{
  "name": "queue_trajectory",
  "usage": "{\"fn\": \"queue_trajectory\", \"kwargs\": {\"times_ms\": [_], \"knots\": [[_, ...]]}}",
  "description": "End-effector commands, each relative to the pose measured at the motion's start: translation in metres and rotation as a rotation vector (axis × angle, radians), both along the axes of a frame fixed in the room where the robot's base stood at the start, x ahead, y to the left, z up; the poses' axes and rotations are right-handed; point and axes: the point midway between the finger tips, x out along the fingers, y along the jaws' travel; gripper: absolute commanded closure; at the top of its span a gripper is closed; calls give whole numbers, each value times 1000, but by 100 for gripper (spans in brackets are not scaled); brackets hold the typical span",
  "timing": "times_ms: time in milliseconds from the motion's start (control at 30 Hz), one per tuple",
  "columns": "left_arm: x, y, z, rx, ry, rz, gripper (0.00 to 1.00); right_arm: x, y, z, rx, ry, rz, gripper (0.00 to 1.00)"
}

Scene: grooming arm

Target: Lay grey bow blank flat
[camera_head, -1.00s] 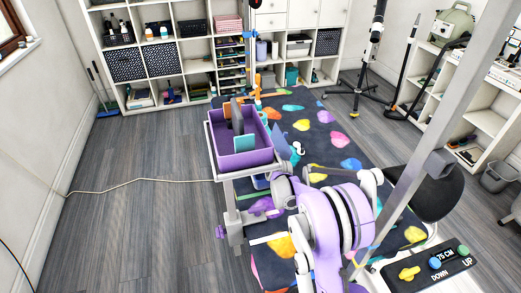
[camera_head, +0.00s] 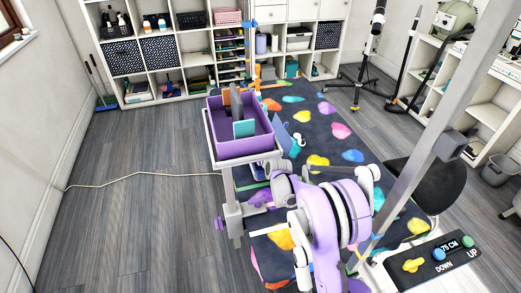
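A grey flat piece (camera_head: 236,102), likely the grey bow blank, stands on edge in a purple open bin (camera_head: 245,147). A teal panel (camera_head: 244,129) stands in front of it and hides its lower part. A narrow orange-brown piece (camera_head: 226,97) shows beside it on the left. The bin sits on a light grey stand. Purple and white rounded arm links fill the lower middle, right of and nearer than the bin. I see no gripper fingers at the bin or elsewhere.
A dark mat with coloured blobs (camera_head: 325,130) lies behind and right of the bin. A slanted grey post (camera_head: 430,125) crosses the right side. A control panel (camera_head: 432,262) reads 75 CM. A pale cable (camera_head: 130,176) crosses the clear floor at left.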

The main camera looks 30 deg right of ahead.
Motion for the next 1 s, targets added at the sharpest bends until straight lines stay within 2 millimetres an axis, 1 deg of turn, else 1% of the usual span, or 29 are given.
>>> {"fn": "queue_trajectory", "kwargs": {"times_ms": [400, 433, 567, 600, 633, 900, 1000], "knots": [[0, 0, -4, 0, 1, 0, 50, 0, 0, -6, 0, 0, 0, 100], [0, 0, -4, 0, 1, 0, 50, 0, 0, -6, 0, 0, 0, 82], [0, 0, -4, 0, 1, 0, 50, 0, 0, -5, 0, 0, 0, 58], [0, 0, -4, 0, 1, 0, 50, 0, 0, -5, 0, 0, 0, 51], [0, 0, -4, 0, 1, 0, 50, 0, 0, -5, 0, 0, 0, 49], [0, 0, -4, 0, 1, 0, 50, -1, 0, -5, 0, 0, 0, 49], [0, 0, -4, 0, 1, 0, 50, -6, 1, -2, 0, 0, 0, 49]]}}
